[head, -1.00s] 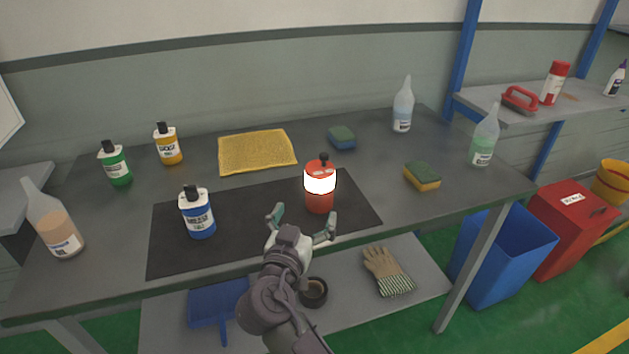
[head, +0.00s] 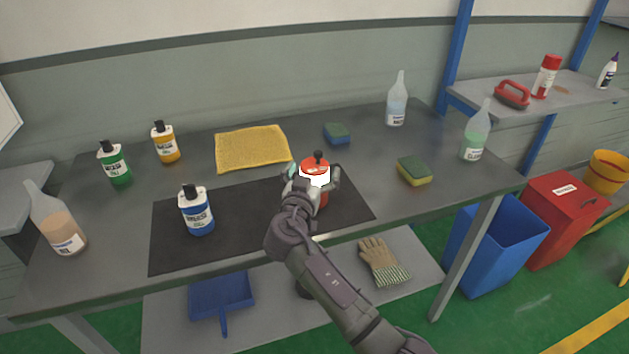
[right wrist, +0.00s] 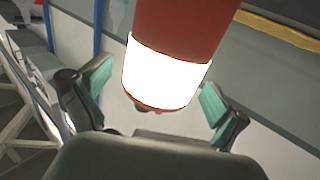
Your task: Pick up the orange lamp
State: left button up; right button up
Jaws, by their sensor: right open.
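The orange lamp (head: 315,169), with a glowing white band and a dark knob on top, stands upright on the black mat (head: 245,210). My right gripper (head: 314,177) is open, with its fingers to either side of the lamp in the head view. In the right wrist view the lamp (right wrist: 172,65) fills the upper middle, between the two open green-padded fingers (right wrist: 155,92), with gaps beside it. My gripper hides part of the lamp's lower body in the head view. My left gripper is not in view.
A blue bottle (head: 197,212) stands on the mat, left of the lamp. A yellow cloth (head: 251,149), a sponge (head: 337,133) and another sponge (head: 414,171) lie around it. Green (head: 115,164) and orange (head: 166,144) bottles stand at the left. Clear spray-type bottles (head: 396,104) stand at the right.

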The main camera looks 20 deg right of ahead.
jog(key=shift+w+d, duration=0.2)
jog(key=shift+w, duration=0.05)
jog(key=c, duration=1.4)
jog(key=shift+c, duration=1.2)
jog(key=shift+r, duration=0.1)
